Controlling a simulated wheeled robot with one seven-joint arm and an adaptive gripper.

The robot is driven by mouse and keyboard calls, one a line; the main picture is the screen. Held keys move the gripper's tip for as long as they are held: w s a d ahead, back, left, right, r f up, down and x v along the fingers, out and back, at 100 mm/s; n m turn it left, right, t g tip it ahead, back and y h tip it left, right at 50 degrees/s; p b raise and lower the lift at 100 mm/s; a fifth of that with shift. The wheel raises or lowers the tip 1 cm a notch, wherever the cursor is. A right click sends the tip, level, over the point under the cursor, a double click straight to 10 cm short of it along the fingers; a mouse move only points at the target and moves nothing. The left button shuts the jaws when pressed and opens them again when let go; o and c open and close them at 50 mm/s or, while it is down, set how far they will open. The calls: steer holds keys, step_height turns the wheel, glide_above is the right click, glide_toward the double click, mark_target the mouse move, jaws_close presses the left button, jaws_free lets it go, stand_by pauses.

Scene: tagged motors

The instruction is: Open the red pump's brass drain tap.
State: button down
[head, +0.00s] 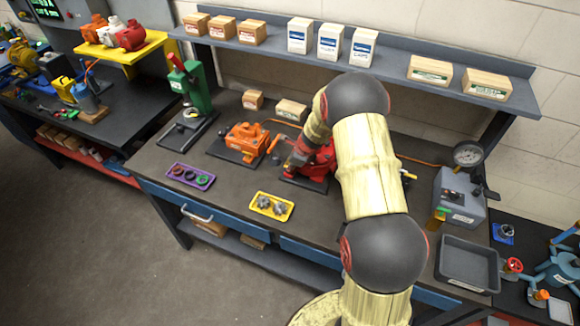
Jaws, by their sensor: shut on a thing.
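The red pump (322,165) stands on a dark base plate (304,184) in the middle of the workbench, partly hidden behind my arm. My gripper (296,160) is at the left side of the red pump, pointing down and to the left. Its jaws are shut on a small part there, which I take to be the brass drain tap. The tap is covered by the jaws, and its angle cannot be made out.
An orange pump (246,140) stands close to the left of my gripper. A yellow tray (257,210) with metal parts and a purple tray (176,179) lie in front. A green press (196,90) is further left. A grey box (462,200) and dark bin (466,275) are right.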

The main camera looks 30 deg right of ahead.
steer(key=shift+w+d, duration=0.1)
steer(key=shift+d, duration=0.1)
steer(key=n+b, duration=0.1)
steer(key=n, duration=0.1)
steer(key=n+y+b, duration=0.1)
steer(key=n, duration=0.1)
steer(key=shift+d+g+y, duration=0.1)
steer(key=shift+g+y, duration=0.2)
steer(key=n+g, duration=0.1)
steer(key=n, duration=0.1)
steer(key=n+y+b, duration=0.1)
steer(key=n, duration=0.2)
steer(key=shift+w+d+r+n+g+y, duration=0.1)
steer(key=shift+w+d+n+g+y, duration=0.1)
steer(key=shift+n+g+y, duration=0.15)
steer(key=n+g, duration=0.1)
steer(key=n, duration=0.1)
steer(key=n+g, duration=0.1)
steer(key=n, duration=0.1)
steer(key=shift+w+n+y, duration=0.15)
steer(key=shift+n+y, duration=0.1)
steer(key=shift+w+a+r+n+g, duration=0.1)
steer(key=shift+n+g, duration=0.65)
steer(key=shift+n, duration=1.05)
steer(key=c, duration=2.2)
jaws_free()
steer(key=shift+a, duration=0.1)
